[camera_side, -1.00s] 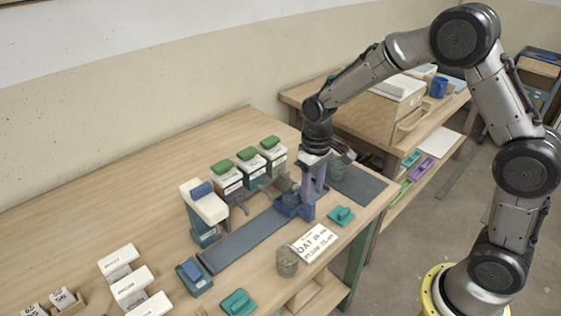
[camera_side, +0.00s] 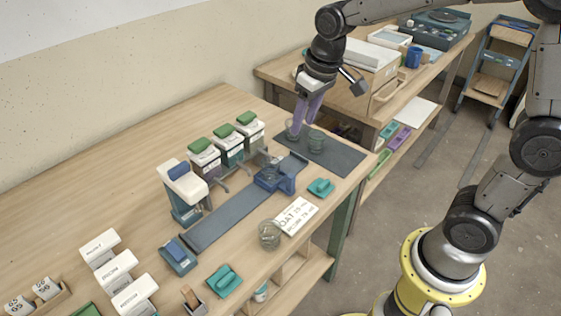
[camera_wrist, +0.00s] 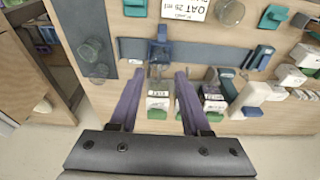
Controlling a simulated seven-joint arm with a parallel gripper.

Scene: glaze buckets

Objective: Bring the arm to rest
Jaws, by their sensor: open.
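My gripper (camera_side: 303,128) has purple fingers that point down at the far right end of the bench, over the dark mat (camera_side: 345,157). In the wrist view its fingers (camera_wrist: 160,75) are spread with nothing held between them. Two clear glass jars stand on the mat: one (camera_side: 292,130) appears behind or beside the fingers, the other (camera_side: 316,139) is just to the right. In the wrist view both jars (camera_wrist: 89,49) (camera_wrist: 98,73) are left of the fingers.
Dispensers with green lids (camera_side: 228,141) and a white one (camera_side: 183,185) line the rail. Another glass jar (camera_side: 270,234) stands beside the printed card (camera_side: 296,216). A second bench with a wooden box (camera_side: 355,80) is behind my gripper. The front bench's left middle is clear.

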